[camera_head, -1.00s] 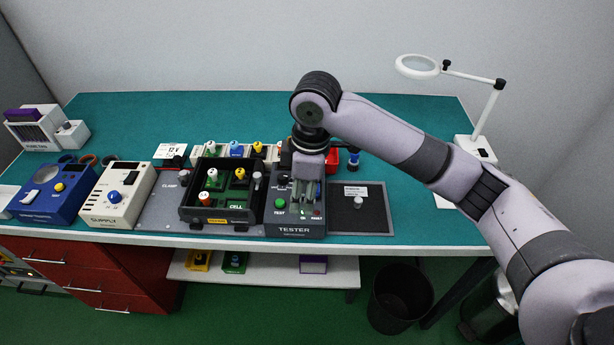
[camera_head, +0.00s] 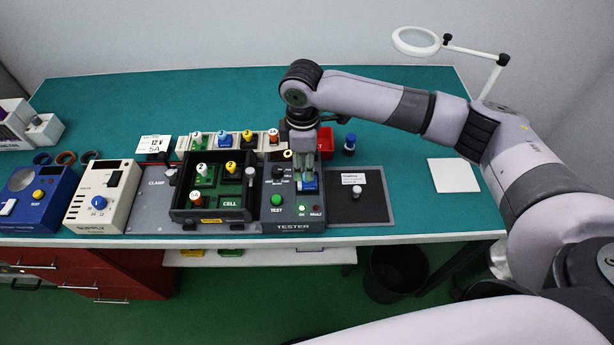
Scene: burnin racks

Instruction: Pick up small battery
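My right gripper (camera_head: 307,174) points down over the dark tester (camera_head: 293,222), its fingertips at a small blue piece (camera_head: 309,187) in the tester's upper right part. I cannot tell whether the fingers are closed on this piece or only beside it. A small dark cylinder with a blue top (camera_head: 349,144) stands behind the tester, to the right of the gripper. No thing is clearly marked as the small battery. My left gripper is not in view.
A cream supply box (camera_head: 97,210) and a blue box (camera_head: 50,208) stand farther left. A dark mat (camera_head: 377,212) lies right of the tester; a magnifier lamp (camera_head: 416,41) stands back right.

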